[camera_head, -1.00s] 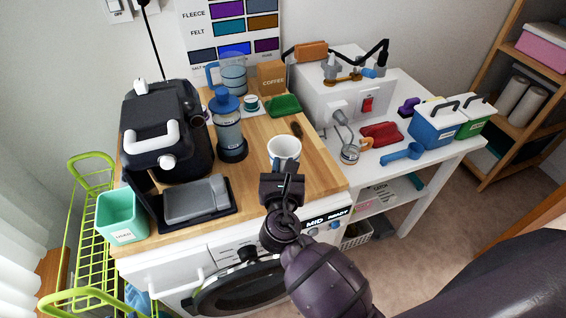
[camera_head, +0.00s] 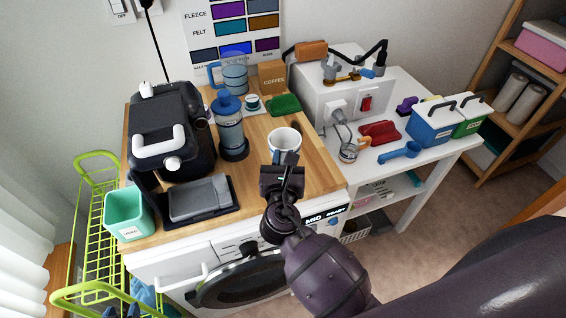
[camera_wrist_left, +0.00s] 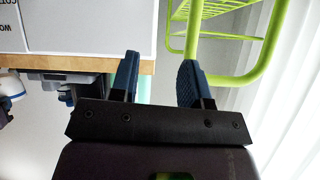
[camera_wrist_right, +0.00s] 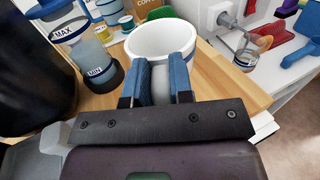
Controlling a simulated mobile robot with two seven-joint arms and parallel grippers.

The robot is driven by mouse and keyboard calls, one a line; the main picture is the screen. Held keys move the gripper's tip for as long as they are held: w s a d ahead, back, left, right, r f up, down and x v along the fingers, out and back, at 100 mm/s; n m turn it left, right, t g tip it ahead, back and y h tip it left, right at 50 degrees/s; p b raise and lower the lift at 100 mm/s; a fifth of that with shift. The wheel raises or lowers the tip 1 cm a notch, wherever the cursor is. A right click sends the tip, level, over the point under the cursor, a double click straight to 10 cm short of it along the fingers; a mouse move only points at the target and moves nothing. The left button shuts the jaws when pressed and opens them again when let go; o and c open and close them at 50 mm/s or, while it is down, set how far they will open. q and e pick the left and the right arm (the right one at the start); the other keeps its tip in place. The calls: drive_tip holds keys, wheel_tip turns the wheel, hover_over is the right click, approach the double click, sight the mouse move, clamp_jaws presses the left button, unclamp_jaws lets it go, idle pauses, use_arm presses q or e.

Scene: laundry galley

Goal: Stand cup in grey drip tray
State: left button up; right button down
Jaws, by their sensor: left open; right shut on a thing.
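The white cup (camera_head: 285,139) stands upright near the front right of the wooden counter. It also shows in the right wrist view (camera_wrist_right: 160,42). My right gripper (camera_head: 284,160) is shut on the cup's near side, with its blue fingers (camera_wrist_right: 158,80) at the wall. Whether the base touches the wood is hard to tell. The grey drip tray (camera_head: 203,199) lies to the left, in the dark base in front of the black coffee machine (camera_head: 165,135). My left gripper (camera_wrist_left: 158,80) is open and empty beside the green cart; its fingertips barely show at the head view's bottom left (camera_head: 122,311).
A blue-lidded bottle (camera_head: 230,130) stands between the machine and cup. A mint container (camera_head: 128,216) is left of the tray. The lime wire cart (camera_head: 85,235) borders the counter. Bare wood lies between cup and tray.

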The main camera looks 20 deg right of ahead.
drive_tip(key=shift+a, duration=0.1)
idle(0.3)
drive_tip(key=shift+r+n+t+y, duration=0.3)
drive_tip(key=shift+r+n+y, duration=0.3)
drive_tip(key=shift+r+y, duration=0.3)
drive_tip(key=s+d+r+n+y, duration=0.2)
drive_tip(key=d+r+n+y, duration=0.1)
drive_tip(key=d, duration=0.3)
drive_tip(key=shift+s+r+t+y, duration=0.3)
drive_tip(key=shift+s+r+y, duration=0.05)
drive_tip(key=shift+r+y, duration=0.5)
drive_tip(key=shift+d, duration=0.1)
